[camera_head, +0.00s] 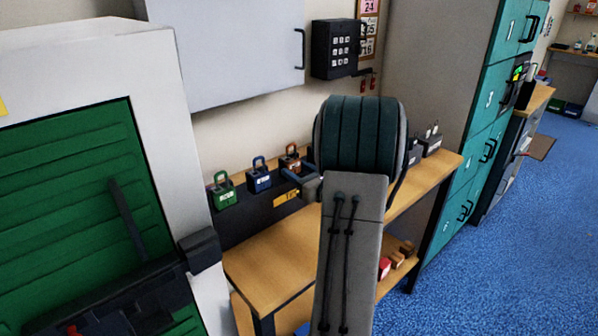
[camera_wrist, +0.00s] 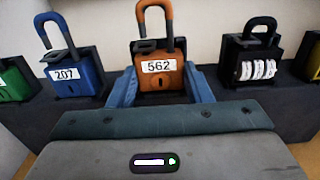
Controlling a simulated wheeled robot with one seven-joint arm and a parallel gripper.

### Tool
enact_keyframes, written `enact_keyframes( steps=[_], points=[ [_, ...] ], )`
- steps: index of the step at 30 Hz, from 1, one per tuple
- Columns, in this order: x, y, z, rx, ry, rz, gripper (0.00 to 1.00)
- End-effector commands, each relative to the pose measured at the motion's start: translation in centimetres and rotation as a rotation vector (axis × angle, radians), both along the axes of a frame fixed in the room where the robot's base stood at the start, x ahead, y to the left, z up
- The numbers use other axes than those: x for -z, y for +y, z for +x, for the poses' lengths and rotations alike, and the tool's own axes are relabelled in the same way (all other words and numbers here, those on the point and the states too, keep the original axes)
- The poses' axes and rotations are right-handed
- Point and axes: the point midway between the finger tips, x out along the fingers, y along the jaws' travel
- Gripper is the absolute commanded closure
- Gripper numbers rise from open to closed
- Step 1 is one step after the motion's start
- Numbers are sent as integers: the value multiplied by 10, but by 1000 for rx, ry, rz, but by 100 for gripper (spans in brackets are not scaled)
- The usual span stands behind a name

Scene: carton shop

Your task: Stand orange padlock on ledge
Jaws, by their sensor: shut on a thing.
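The orange padlock (camera_wrist: 161,75) bears the label 562 and stands upright, shackle up, at the dark ledge. My gripper (camera_wrist: 162,90) is shut on it, with a blue-grey finger on each side of its body. The dark ledge (camera_head: 245,212) runs along the back of the wooden bench. Whether the padlock's base touches the ledge is hidden by my gripper.
A blue padlock (camera_wrist: 77,75) labelled 207 and a green padlock (camera_wrist: 14,82) stand to the left. A black combination padlock (camera_wrist: 256,70) stands close on the right, and a yellow one (camera_wrist: 316,75) shows at the edge. The bench top (camera_head: 262,270) is clear in front.

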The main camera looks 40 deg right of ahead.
Motion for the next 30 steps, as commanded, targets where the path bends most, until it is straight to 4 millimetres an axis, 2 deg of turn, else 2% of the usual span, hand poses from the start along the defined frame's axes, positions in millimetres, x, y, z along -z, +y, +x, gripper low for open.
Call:
enact_keyframes(
  steps=[30],
  points=[
    [-6,0,0,0,-2,0,75]
  ],
)
